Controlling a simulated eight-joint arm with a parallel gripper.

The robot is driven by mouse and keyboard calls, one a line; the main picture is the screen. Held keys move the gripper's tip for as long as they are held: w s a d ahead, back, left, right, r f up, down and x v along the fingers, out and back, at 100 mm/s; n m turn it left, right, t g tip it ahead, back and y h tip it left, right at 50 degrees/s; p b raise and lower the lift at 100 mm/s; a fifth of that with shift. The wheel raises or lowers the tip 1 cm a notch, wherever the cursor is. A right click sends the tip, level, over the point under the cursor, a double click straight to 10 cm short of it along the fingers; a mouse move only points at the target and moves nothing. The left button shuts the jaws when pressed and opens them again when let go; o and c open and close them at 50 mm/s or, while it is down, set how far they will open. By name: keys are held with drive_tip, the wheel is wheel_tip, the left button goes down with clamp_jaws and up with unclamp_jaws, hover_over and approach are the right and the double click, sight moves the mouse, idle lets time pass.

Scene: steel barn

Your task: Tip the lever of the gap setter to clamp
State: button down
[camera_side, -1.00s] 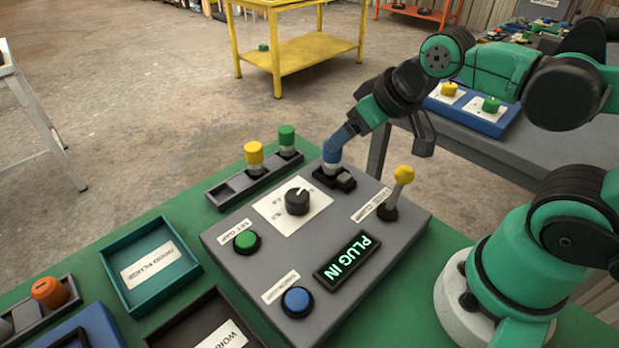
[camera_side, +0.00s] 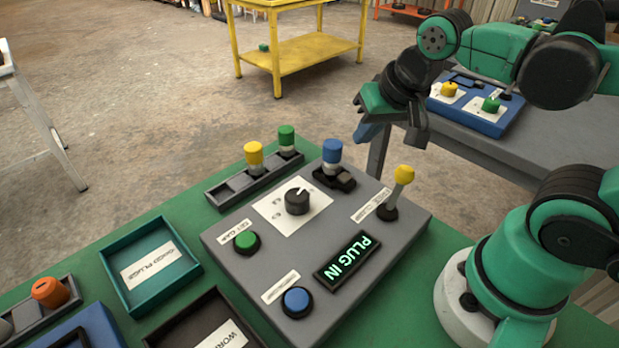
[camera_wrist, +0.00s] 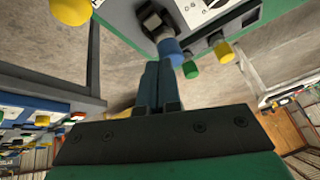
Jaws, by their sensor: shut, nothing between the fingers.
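The gap setter (camera_side: 230,262) is a grey box on the green bench. Its lever (camera_side: 393,196) has a yellow knob and stands up at the right end, leaning slightly right. The yellow knob also shows at the top left of the wrist view (camera_wrist: 70,10). A blue-topped plug (camera_side: 332,152) stands in the black holder at the back of the box. The display (camera_side: 345,257) reads "PLUG IN". My gripper (camera_side: 366,133) is shut and empty, in the air behind and right of the plug, apart from the lever. Its closed fingers show in the wrist view (camera_wrist: 158,85).
A rack with yellow and green plugs (camera_side: 240,188) stands behind the box. A black dial (camera_side: 297,201), green button (camera_side: 246,241) and blue button (camera_side: 297,300) are on the box top. A teal tray (camera_side: 190,272) lies left. A grey table (camera_side: 520,150) stands behind right.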

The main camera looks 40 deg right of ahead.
sight(398, 188)
drive_tip(key=s+d+r+m+g+h, duration=0.1)
drive_tip(key=s+d+r+m+g, duration=0.2)
drive_tip(key=m, duration=0.9)
drive_tip(key=s+d+r+m+g+h, duration=0.15)
drive_tip(key=s+m+g, duration=0.4)
drive_tip(key=m, duration=0.65)
drive_tip(key=shift+y, duration=0.45)
drive_tip(key=f, duration=0.8)
drive_tip(key=shift+s+d+f, duration=0.25)
drive_tip(key=shift+d+f, duration=0.05)
drive_tip(key=shift+f, duration=0.1)
drive_tip(key=shift+w+a, duration=0.45)
drive_tip(key=shift+w, duration=0.15)
drive_tip(key=shift+a, duration=0.1)
drive_tip(key=shift+a+r+h, duration=0.15)
drive_tip(key=shift+a+h, duration=0.05)
drive_tip(key=shift+h, duration=0.1)
